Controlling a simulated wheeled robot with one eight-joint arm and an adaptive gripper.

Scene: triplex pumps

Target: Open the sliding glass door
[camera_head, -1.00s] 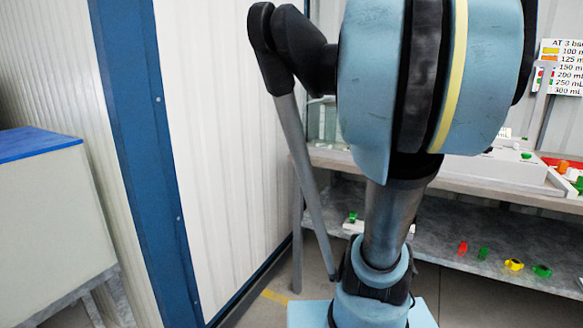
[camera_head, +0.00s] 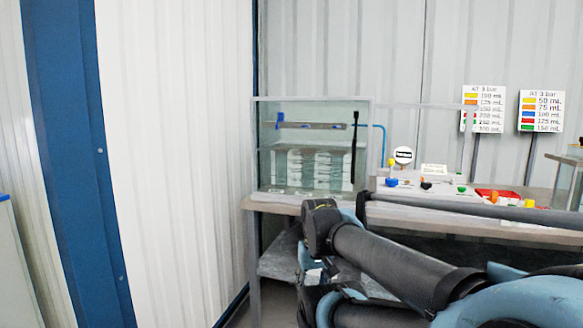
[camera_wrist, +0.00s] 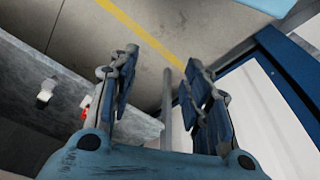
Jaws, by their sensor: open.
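I cannot make out a sliding glass door in either view. My gripper (camera_wrist: 158,70) is open in the wrist view, with its two blue-and-grey fingers apart and nothing held between them. A thin grey post stands between the fingers in the picture, beyond them, over the floor. In the head view my folded arm fills the lower right, and I cannot clearly make out the gripper there.
A glass tank (camera_head: 313,145) with white stacked parts stands on a workbench (camera_head: 290,207). Signs (camera_head: 541,111) hang behind the bench. A white ribbed wall (camera_head: 180,130) with a blue post (camera_head: 70,150) is on the left. A yellow line (camera_wrist: 140,32) crosses the floor.

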